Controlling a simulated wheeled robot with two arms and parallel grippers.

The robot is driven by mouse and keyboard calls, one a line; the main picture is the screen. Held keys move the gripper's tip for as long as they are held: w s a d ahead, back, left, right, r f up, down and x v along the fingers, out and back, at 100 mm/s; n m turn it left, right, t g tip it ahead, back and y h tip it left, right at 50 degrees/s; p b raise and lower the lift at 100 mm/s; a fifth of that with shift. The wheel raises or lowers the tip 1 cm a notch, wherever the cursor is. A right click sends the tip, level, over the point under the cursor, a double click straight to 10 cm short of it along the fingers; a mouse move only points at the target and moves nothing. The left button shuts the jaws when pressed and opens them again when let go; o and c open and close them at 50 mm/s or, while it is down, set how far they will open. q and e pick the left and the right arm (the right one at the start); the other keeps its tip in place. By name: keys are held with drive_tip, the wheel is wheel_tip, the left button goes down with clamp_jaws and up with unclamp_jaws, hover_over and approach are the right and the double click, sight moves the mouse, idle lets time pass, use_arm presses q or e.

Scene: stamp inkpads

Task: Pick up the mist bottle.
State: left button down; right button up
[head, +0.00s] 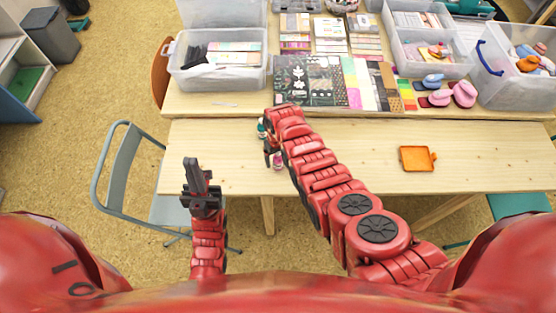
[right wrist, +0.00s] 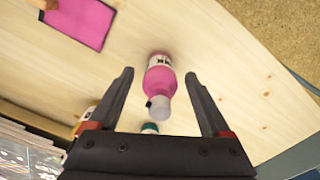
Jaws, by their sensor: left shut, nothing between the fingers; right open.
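A pink bottle with a whitish cap and a pale label, which looks like the mist bottle (right wrist: 159,82), is on the light wooden table in the right wrist view. Its pink part also shows in the head view (head: 278,161), partly hidden by my right gripper. My right gripper (right wrist: 159,73) is open, with one finger on either side of the bottle in the picture. I cannot tell whether a finger touches it. My left gripper (head: 193,168) is shut and empty, off the table's front left side.
A small teal-topped item (right wrist: 150,128) is close by the bottle. A pink pad (right wrist: 82,20) lies on the table. An orange tray (head: 417,170) sits to the right. Clear bins and paper sheets (head: 310,80) fill the back. A grey chair (head: 120,170) stands at the left.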

drive_tip(key=shift+f, duration=0.7)
clamp_jaws()
